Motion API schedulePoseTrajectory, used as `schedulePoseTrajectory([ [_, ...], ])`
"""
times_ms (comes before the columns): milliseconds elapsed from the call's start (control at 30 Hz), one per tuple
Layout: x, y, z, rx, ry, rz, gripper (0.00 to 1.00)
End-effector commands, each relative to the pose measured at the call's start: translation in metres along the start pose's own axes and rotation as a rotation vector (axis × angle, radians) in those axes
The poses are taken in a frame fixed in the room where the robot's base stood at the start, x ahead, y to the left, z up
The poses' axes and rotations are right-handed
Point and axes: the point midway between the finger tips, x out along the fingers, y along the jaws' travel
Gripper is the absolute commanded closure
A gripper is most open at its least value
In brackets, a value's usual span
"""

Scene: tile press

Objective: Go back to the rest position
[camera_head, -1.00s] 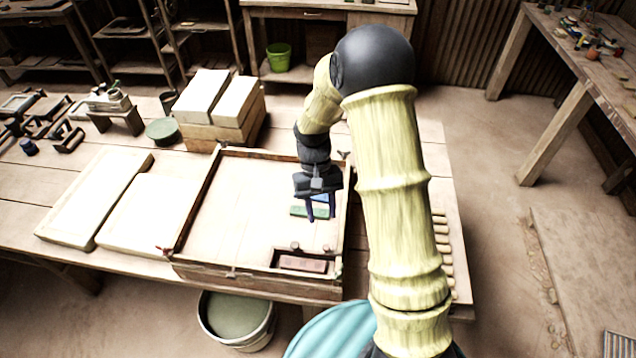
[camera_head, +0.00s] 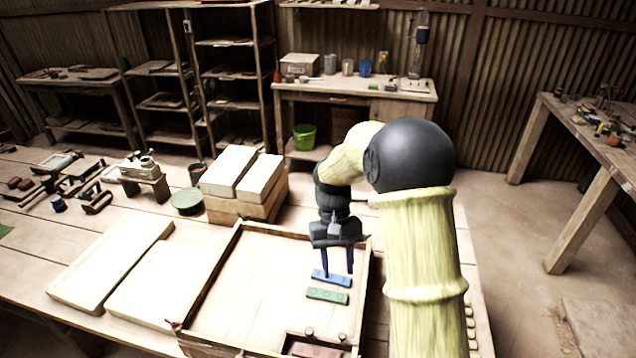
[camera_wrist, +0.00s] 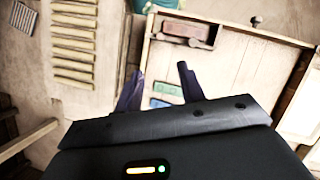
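My gripper (camera_head: 337,274) hangs fingers-down above the right part of a shallow wooden tray frame (camera_head: 228,243). Its two dark fingers are apart with nothing between them, as the wrist view (camera_wrist: 158,88) also shows. A blue tile (camera_head: 331,279) and a green tile (camera_head: 328,295) lie flat in the tray just below and in front of the fingers. In the wrist view the green tile (camera_wrist: 168,90) and the blue tile (camera_wrist: 158,103) show beyond the fingertips, partly hidden by the gripper.
A reddish block (camera_head: 315,348) sits in a small compartment at the tray's front. Pale slabs (camera_head: 110,262) lie left of the tray. Stacked white blocks (camera_head: 243,172) on wood stand behind it. Open space lies above the tray.

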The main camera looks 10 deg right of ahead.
Motion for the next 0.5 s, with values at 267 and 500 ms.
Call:
schedulePoseTrajectory([
  [267, 0.0, 0.007, 0.018, 0.012, 0.084, -0.002, 0.61],
  [500, 0.007, 0.024, 0.063, 0.041, 0.304, -0.007, 0.61],
])
